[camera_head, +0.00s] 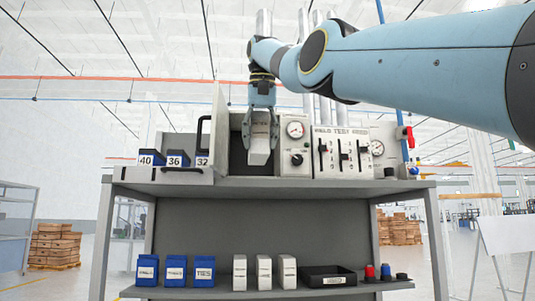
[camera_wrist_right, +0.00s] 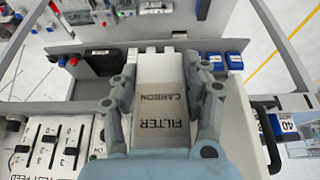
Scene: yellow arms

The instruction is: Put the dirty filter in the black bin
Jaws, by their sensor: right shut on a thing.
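My right gripper (camera_head: 262,138) reaches down from above and is shut on a pale box-shaped filter (camera_head: 260,158). In the right wrist view the gripper (camera_wrist_right: 165,90) has a finger on each side of the filter (camera_wrist_right: 160,110), which reads "FILTER CARBON". The filter is in front of an open grey housing (camera_head: 238,158) on the bench top. A shallow black bin (camera_head: 328,279) sits on the lower shelf, right of the white boxes. It also shows in the right wrist view (camera_wrist_right: 103,65). My left gripper is not in view.
Three white boxes (camera_head: 264,272) and three blue packs (camera_head: 174,270) stand on the lower shelf. A panel with gauges and levers (camera_head: 340,150) stands right of the housing. Blue number blocks (camera_head: 175,160) and a black handle (camera_head: 203,133) are left. The bench-top edge (camera_head: 270,187) overhangs the shelf.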

